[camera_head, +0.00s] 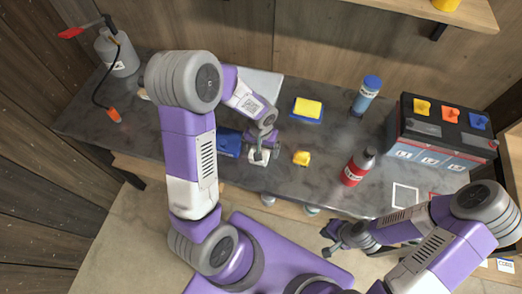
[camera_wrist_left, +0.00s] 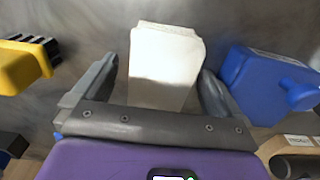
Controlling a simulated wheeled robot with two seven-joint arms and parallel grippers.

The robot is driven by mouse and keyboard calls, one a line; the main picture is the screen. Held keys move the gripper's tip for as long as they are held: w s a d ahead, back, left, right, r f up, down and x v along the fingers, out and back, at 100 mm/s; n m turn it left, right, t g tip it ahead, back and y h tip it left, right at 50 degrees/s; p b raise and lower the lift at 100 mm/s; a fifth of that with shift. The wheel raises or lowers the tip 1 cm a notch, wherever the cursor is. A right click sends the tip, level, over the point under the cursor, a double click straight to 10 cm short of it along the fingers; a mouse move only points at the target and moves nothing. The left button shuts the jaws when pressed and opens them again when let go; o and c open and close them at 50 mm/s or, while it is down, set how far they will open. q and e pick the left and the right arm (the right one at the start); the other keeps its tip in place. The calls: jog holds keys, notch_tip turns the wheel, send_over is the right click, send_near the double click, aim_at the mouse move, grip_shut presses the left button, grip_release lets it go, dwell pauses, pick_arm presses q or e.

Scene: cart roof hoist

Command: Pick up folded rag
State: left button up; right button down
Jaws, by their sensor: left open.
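The folded rag (camera_wrist_left: 165,70) is a small cream-white block on the dark grey worktop (camera_head: 330,140). It also shows in the head view (camera_head: 258,158), partly covered by my gripper. My left gripper (camera_wrist_left: 160,85) is open, with one finger on each side of the rag's near part. I cannot tell whether the fingers touch it. In the head view my left gripper (camera_head: 262,150) is over the rag. My right gripper (camera_head: 328,240) is in front of the worktop's front edge, with its fingers apart and nothing between them.
A blue object (camera_head: 229,143) and a yellow object (camera_head: 301,158) lie either side of the rag. A sprayer (camera_head: 118,52) stands far left.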

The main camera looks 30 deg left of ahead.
pick_arm(q)
jog(key=shift+c, duration=0.5)
jog(key=c, duration=0.9)
